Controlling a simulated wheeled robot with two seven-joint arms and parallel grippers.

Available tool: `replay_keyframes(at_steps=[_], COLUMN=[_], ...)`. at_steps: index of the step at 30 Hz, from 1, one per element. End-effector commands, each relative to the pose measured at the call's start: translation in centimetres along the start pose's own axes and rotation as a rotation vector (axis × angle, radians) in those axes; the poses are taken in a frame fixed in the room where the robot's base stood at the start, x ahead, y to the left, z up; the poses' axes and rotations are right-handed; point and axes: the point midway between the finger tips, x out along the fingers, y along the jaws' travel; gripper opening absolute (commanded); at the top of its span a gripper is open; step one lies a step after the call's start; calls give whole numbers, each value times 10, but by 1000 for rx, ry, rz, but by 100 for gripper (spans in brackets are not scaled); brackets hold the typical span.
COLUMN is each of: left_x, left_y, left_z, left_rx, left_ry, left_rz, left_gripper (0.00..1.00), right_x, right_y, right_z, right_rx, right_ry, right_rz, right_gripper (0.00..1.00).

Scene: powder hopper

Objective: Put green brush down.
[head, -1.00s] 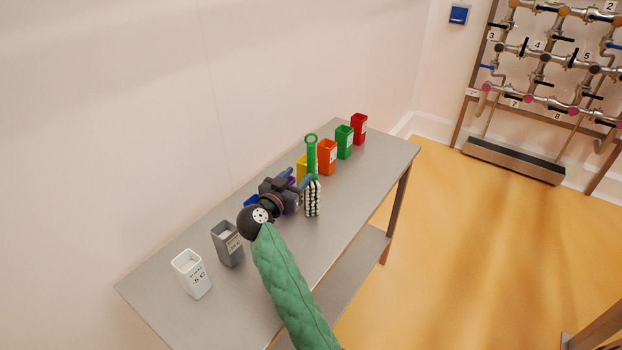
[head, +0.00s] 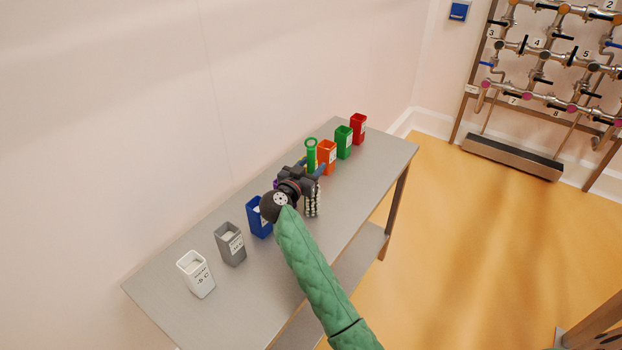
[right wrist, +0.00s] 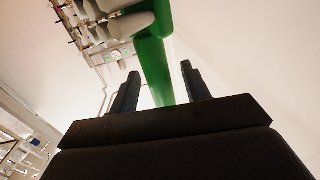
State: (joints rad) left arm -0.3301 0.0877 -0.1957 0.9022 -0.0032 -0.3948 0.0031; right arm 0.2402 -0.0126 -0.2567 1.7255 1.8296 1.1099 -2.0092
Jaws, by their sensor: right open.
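My left gripper is not in view.
On the table (head: 370,180) stand white (head: 197,275), grey (head: 231,245), blue (head: 258,218), orange (head: 327,154), green (head: 344,142) and red (head: 359,128) bins in a row. My right arm hides part of the table. A pipe rack (head: 545,80) stands at the right.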

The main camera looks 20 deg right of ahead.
Motion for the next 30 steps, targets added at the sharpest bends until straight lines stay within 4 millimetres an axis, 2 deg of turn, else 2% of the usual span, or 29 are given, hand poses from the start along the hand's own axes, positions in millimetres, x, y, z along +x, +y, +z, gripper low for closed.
replay_keyframes(at_steps=[5,8,12,13,23,27,28,30], left_x=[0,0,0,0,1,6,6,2], left_y=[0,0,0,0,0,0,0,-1], left_z=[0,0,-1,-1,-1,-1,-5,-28], left_rx=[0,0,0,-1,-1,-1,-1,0], left_ry=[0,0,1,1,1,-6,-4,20], left_rz=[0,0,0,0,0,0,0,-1], left_gripper=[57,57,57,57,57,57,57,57], right_x=[0,0,0,0,0,0,0,0], right_y=[0,0,0,0,0,-1,-1,-1], right_z=[0,0,0,0,-1,-10,-14,-25], right_rx=[0,0,0,0,1,4,4,5], right_ry=[0,0,0,0,1,1,2,3], right_rz=[0,0,0,0,-1,-1,-1,-1], right_gripper=[47,31,4,0,0,0,0,0])
